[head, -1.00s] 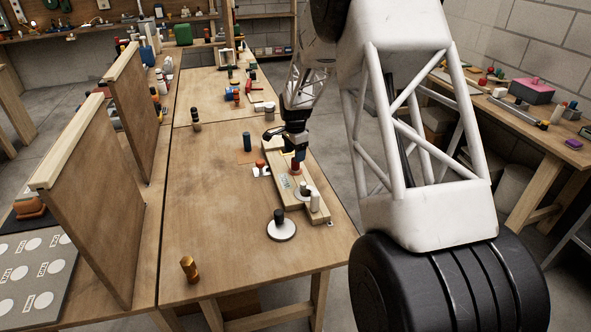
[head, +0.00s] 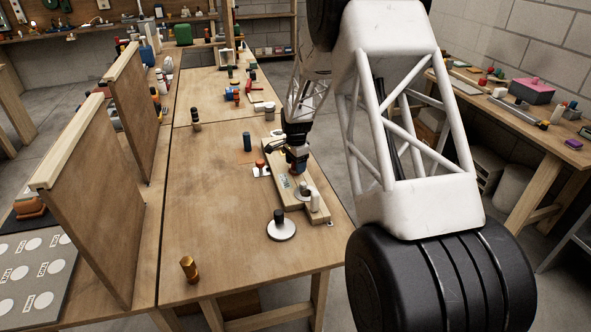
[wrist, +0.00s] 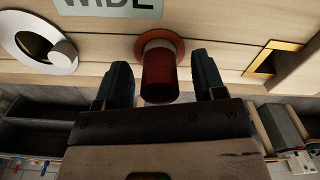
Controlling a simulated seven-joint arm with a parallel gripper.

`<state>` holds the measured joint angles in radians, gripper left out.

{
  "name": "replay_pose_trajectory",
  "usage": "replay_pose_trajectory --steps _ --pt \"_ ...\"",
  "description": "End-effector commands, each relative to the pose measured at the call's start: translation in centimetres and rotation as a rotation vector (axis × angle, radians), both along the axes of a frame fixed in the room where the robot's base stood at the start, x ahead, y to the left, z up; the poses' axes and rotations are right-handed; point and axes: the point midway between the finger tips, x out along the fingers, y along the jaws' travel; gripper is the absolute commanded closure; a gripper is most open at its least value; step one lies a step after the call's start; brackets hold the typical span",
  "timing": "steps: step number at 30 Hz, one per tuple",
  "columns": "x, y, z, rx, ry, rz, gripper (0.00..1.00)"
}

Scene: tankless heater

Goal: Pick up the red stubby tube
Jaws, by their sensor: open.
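The red stubby tube (wrist: 159,78) stands in a red-brown ring on the wooden board, seen in the wrist view. My gripper (wrist: 160,82) is open, with one dark finger on each side of the tube. Gaps show between the fingers and the tube. In the head view my gripper (head: 297,165) is low over the wooden board (head: 271,185), and it hides most of the tube there.
In the wrist view a white ring (wrist: 40,42) with a grey peg lies left and a gold square frame (wrist: 273,59) right. In the head view a white disc with a black knob (head: 281,226) stands in front of the board. The table's middle is clear.

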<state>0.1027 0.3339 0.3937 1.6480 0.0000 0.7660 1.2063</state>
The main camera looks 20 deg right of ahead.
Motion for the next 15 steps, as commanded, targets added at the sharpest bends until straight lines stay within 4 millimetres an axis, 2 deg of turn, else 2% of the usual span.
replay_pose_trajectory --steps 2,3,15 --pt "0.00 0.00 0.01 0.000 0.000 0.000 0.36" --pt "0.00 0.00 0.01 0.000 0.000 0.000 0.39" --pt "0.01 0.00 0.02 0.000 0.000 0.000 1.00"
